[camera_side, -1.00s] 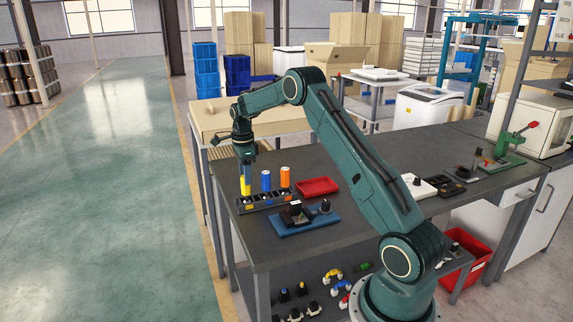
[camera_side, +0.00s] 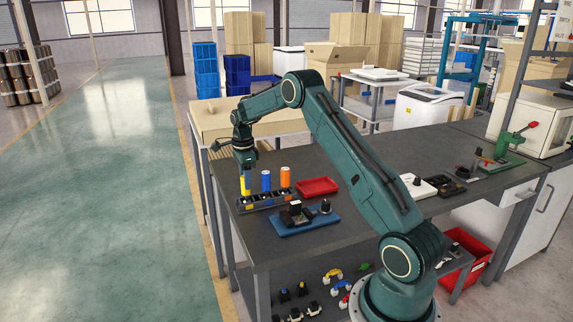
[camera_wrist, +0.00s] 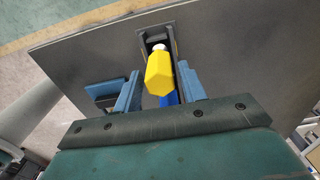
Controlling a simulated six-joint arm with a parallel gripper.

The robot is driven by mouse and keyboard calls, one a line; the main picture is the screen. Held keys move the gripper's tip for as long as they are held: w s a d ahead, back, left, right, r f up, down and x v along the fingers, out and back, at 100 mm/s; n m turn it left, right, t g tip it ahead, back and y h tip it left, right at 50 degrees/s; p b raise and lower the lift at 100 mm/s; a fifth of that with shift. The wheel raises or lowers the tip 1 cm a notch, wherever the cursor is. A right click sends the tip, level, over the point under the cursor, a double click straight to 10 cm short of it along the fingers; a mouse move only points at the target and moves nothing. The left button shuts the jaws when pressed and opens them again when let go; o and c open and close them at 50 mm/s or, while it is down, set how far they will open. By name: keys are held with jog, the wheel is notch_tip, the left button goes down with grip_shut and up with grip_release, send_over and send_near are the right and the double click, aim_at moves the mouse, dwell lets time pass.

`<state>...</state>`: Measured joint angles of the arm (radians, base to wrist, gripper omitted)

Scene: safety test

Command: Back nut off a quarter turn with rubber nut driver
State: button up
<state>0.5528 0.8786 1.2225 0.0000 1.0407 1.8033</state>
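A yellow-handled driver (camera_side: 245,186), a blue-handled one (camera_side: 266,181) and an orange-handled one (camera_side: 285,177) stand upright in a dark rack (camera_side: 262,202) on the bench. Which is the rubber driver cannot be told. My gripper (camera_side: 247,172) is over the rack's left end, at the yellow driver. In the wrist view, the faceted yellow handle (camera_wrist: 159,74) lies between my open blue fingers (camera_wrist: 160,68), with a narrow gap on each side. A black fixture (camera_side: 294,215) sits on a blue base plate (camera_side: 305,229) in front of the rack. The nut cannot be made out.
A red tray (camera_side: 318,187) lies right of the rack. A black knob-like part (camera_side: 325,206) stands on the plate's right end. A white block (camera_side: 418,187) and a green press (camera_side: 500,158) are further right. The bench's left edge is close to the rack.

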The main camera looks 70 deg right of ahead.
grip_shut()
jog(key=shift+r, duration=0.1)
jog(key=shift+r, duration=3.2)
jog(key=c, duration=0.6)
grip_release()
grip_shut()
jog(key=shift+s, duration=0.15)
